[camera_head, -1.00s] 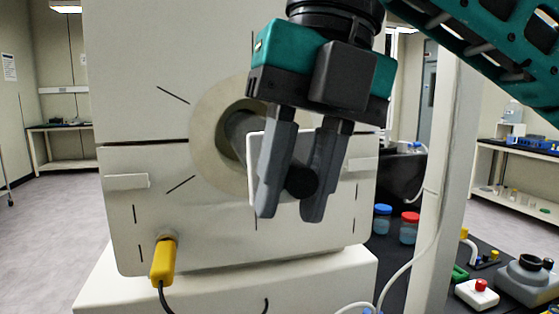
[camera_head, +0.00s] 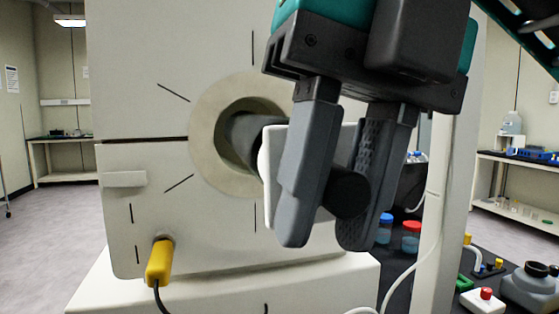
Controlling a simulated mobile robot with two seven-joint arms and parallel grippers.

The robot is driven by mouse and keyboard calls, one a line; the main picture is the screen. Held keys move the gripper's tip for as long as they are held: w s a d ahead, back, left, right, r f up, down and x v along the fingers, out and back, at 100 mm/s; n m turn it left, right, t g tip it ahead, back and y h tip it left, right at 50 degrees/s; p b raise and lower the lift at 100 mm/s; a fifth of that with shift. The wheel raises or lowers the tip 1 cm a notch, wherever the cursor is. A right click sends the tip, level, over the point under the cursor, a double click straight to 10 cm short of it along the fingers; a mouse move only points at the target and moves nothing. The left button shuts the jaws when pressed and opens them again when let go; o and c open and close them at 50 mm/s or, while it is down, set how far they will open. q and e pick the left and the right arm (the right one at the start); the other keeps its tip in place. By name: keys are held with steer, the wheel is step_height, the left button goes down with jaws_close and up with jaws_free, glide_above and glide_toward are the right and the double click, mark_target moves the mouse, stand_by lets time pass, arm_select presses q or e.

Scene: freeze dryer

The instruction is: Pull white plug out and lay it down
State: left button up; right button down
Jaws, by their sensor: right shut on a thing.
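The white plug has a white plate (camera_head: 266,163), a dark grey cylinder (camera_head: 248,134) behind it and a dark knob (camera_head: 349,194) in front. My right gripper (camera_head: 325,222) comes down from above and is shut on the plug, with the knob showing between its fingers. The plug is in front of the round port (camera_head: 208,153) on the white freeze dryer (camera_head: 145,70). The rear cylinder overlaps the port opening; I cannot tell whether its end is still inside. The fingers hide much of the plate. My left gripper is not in view.
A yellow plug (camera_head: 160,262) with a black cable sits in the front panel at lower left. A dark-necked grey bottle (camera_head: 532,284) stands at lower right.

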steer(key=s+a, duration=0.4)
steer(key=s, duration=0.3)
steer(key=shift+s, duration=0.4)
stand_by(0.4)
steer(key=shift+d, duration=0.1)
